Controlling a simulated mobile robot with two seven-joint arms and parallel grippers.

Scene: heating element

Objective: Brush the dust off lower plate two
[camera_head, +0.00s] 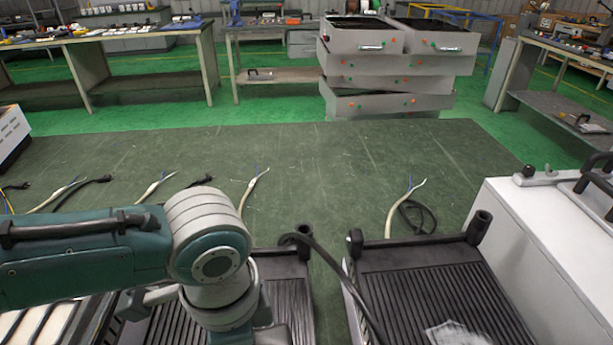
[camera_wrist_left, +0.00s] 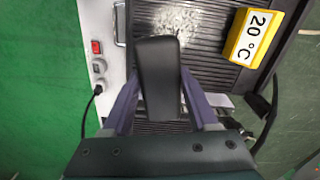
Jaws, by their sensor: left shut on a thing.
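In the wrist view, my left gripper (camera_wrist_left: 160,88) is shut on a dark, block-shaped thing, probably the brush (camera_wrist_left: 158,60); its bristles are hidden. It is over a black ribbed plate (camera_wrist_left: 210,45) with a pale dust patch (camera_wrist_left: 180,20) beyond the brush's far end. I cannot tell whether the brush touches the plate. In the head view, one ribbed plate (camera_head: 285,285) is partly behind my left arm, and a right ribbed plate (camera_head: 420,285) has a pale dust patch (camera_head: 455,332) at the bottom edge. No label shows which is plate two. My right gripper is out of view.
A yellow "20 °C" block (camera_wrist_left: 254,38) lies at the plate's right. A white housing with a red switch (camera_wrist_left: 96,46) is at its left. A white box (camera_head: 540,250) stands right of the plates. Cables (camera_head: 408,210) lie on the green table (camera_head: 330,165), whose far part is clear.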

